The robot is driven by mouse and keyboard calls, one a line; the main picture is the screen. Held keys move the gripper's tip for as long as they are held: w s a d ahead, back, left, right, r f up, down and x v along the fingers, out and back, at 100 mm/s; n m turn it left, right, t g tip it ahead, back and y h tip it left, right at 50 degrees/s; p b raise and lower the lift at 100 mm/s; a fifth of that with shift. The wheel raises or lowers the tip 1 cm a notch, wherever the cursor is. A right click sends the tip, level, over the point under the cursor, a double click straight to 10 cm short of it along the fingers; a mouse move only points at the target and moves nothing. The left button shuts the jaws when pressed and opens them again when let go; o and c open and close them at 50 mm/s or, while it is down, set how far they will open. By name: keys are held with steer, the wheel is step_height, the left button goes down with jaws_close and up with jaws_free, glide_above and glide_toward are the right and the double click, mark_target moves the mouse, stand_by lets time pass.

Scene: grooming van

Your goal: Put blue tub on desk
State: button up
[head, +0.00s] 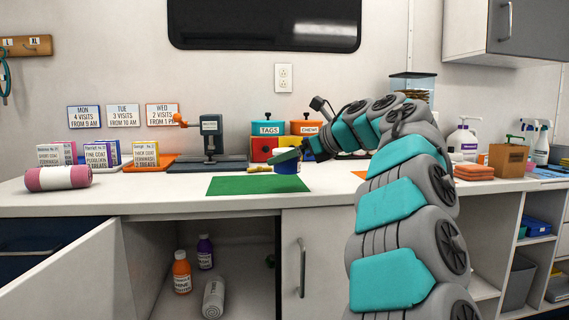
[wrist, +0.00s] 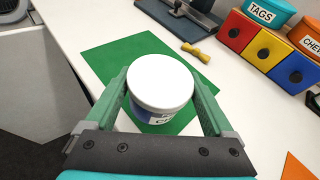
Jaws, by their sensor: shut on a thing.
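The blue tub (head: 287,168) has a white lid and a blue band with lettering. In the wrist view the tub (wrist: 160,82) sits between the two green fingers of my gripper (wrist: 161,92), which is shut on its sides. In the head view my gripper (head: 287,155) reaches in from the right, above the desk (head: 330,190). The tub is upright at the right part of a green mat (head: 245,186). I cannot tell whether its base touches the surface. The gripper partly hides the tub in the head view.
A yellow bow (wrist: 198,51) lies beyond the mat. Coloured drawers (head: 264,150) with a teal TAGS pot (head: 267,128) and an orange pot stand behind. A pink roll (head: 58,178) lies at left. The cupboard door (head: 75,275) below hangs open, with bottles inside.

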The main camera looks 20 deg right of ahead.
steer(key=w+d+p, duration=0.1)
steer(key=w, duration=0.1)
steer(key=w+d+p, duration=0.1)
steer(key=w, duration=0.1)
steer(key=w+d+p, duration=0.1)
steer(key=w+p, duration=0.1)
steer(key=w, duration=0.1)
steer(key=shift+w+f, duration=0.1)
steer(key=shift+f, duration=0.2)
steer(key=shift+f+b, duration=0.85)
steer(key=shift+f, duration=1)
steer(key=shift+f, duration=0.1)
steer(key=o, duration=1.2)
steer(key=shift+c, duration=0.2)
steer(key=shift+r, duration=0.2)
steer(key=b+v, duration=0.1)
steer(key=v, duration=1.1)
steer(key=shift+b, duration=0.35)
